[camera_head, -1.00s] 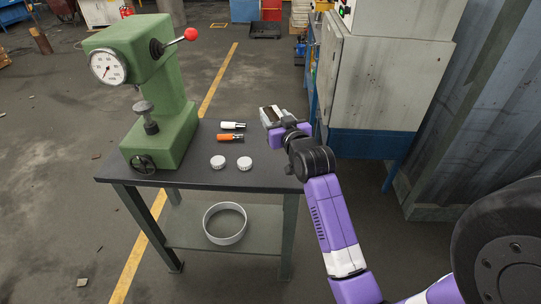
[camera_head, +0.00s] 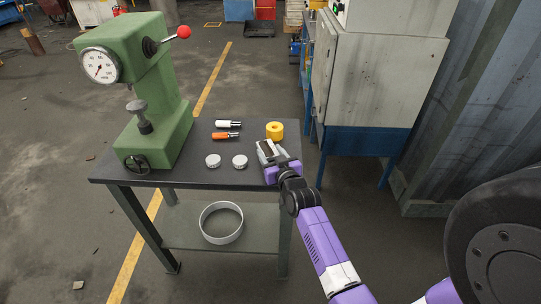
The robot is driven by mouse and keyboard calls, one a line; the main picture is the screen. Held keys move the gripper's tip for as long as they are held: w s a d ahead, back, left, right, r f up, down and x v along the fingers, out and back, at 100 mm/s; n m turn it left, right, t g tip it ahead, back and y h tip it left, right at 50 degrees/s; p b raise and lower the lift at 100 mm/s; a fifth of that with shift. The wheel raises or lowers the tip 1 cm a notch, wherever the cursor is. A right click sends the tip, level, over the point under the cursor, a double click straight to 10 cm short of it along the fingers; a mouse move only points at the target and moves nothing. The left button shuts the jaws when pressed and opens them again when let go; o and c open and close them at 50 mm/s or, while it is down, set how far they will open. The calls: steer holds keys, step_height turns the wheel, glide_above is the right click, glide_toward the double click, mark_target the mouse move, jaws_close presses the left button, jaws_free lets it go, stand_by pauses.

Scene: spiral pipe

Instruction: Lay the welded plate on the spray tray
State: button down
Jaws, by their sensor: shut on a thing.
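My gripper (camera_head: 264,149) is over the right end of the dark workbench top, near its right edge. It is shut on a small dark brown piece (camera_head: 266,147), which I take to be the welded plate; the fingers cover most of it. I cannot tell if it touches the bench. A round, shallow, light-grey tray (camera_head: 222,239) lies on the bench's lower shelf, below and left of my gripper. It looks empty. I cannot tell for sure that it is the spray tray.
The bench top (camera_head: 197,176) carries a green hardness tester (camera_head: 155,100), a white-handled tool (camera_head: 227,124), an orange-handled tool (camera_head: 224,136), two white round pieces (camera_head: 213,161) and a yellow cylinder (camera_head: 275,131) just behind my gripper. A grey cabinet (camera_head: 380,80) stands to the right.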

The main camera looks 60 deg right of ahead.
steer(key=shift+f, duration=0.2)
steer(key=shift+f, duration=0.15)
steer(key=c, duration=0.9)
jaws_free()
steer(key=shift+f, duration=0.1)
steer(key=o, duration=0.3)
